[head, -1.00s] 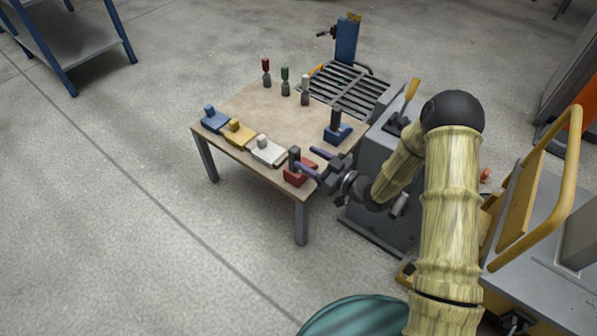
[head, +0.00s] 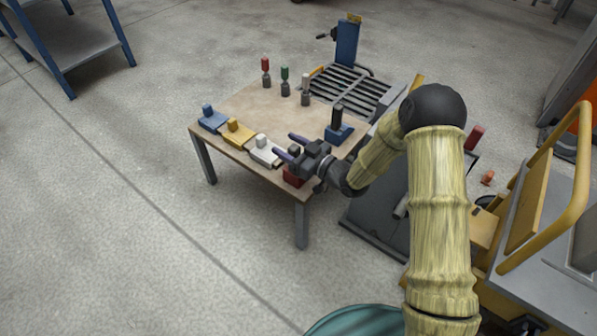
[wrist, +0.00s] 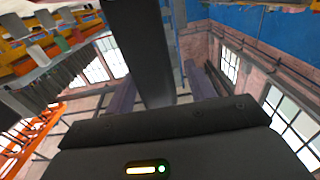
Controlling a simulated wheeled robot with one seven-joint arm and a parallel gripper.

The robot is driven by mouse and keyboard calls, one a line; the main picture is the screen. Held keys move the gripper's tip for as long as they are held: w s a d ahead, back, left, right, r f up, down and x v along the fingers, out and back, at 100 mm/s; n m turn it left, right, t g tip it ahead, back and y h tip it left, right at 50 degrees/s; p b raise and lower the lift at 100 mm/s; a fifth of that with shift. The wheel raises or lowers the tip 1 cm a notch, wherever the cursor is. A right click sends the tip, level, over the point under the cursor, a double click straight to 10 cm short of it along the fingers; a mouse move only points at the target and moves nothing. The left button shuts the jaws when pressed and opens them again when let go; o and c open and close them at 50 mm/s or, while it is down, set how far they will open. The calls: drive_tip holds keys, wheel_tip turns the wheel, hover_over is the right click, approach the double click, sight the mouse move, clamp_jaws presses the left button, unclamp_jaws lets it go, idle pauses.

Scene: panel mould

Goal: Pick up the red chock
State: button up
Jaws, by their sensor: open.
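The red chock (head: 292,178) sits at the front right corner of the wooden table (head: 262,102). Only part of its red base shows in the head view; my gripper and wrist cover its upper part. My gripper (head: 286,145) is open, with its two purple fingers pointing left over the table, above and just behind the chock. In the wrist view the fingers show on either side of a broad dark upright bar (wrist: 143,50). I cannot tell whether this bar is the chock's dark post. No contact with the chock can be made out.
White (head: 263,152), yellow (head: 236,134) and blue (head: 213,121) chocks line the front edge. A blue block with a dark post (head: 338,132) stands at the right. Red-, green- and white-topped pegs (head: 285,82) stand at the back. A slatted rack (head: 350,90) is behind.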

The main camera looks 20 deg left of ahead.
idle(0.5)
drive_tip(key=shift+r, duration=0.1)
clamp_jaws()
